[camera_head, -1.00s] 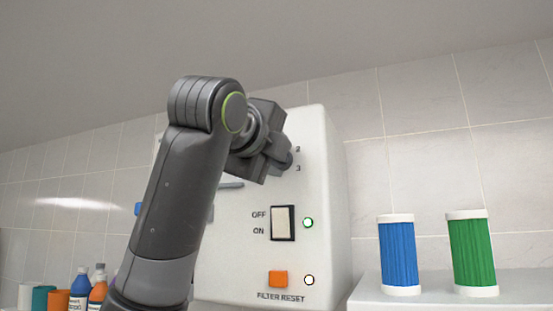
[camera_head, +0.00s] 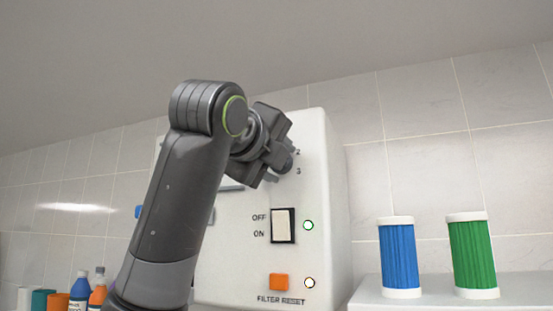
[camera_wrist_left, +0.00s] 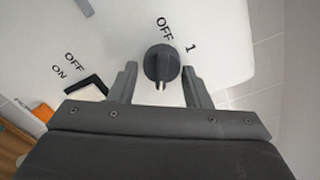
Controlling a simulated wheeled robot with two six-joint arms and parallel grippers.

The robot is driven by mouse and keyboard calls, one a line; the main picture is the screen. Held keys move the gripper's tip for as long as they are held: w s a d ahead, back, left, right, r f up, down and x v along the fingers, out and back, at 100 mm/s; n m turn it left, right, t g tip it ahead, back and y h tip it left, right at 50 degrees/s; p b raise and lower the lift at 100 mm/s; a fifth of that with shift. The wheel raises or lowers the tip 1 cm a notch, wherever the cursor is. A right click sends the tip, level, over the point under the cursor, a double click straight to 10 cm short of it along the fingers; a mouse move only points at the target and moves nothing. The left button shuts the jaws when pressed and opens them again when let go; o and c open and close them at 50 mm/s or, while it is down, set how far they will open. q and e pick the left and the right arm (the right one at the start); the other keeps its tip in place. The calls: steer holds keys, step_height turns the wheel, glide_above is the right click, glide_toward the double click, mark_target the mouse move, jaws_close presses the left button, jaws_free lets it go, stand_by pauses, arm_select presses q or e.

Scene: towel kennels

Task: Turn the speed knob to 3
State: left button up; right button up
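The dark round speed knob (camera_wrist_left: 161,62) shows in the left wrist view, with the printed labels OFF and 1 beside it. In the head view my left gripper hides the knob, and the labels 2 and 3 show just right of the gripper. My left gripper (camera_head: 286,163) is at the upper front of the white machine (camera_head: 318,200). In the left wrist view its two fingers (camera_wrist_left: 160,78) stand on either side of the knob, with narrow gaps showing. Which number the knob points to is unclear. My right gripper is out of view.
Below the gripper are an OFF/ON rocker switch (camera_head: 282,225), a lit green lamp (camera_head: 308,225), and an orange filter reset button (camera_head: 278,281) with a pale lamp. Blue (camera_head: 399,257) and green (camera_head: 472,255) filters stand on a shelf at right. Bottles stand at lower left.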

arm_select(q)
steer(key=shift+o, duration=1.1)
steer(key=b+v, duration=0.7)
steer(key=v, duration=1)
steer(key=shift+s, duration=0.25)
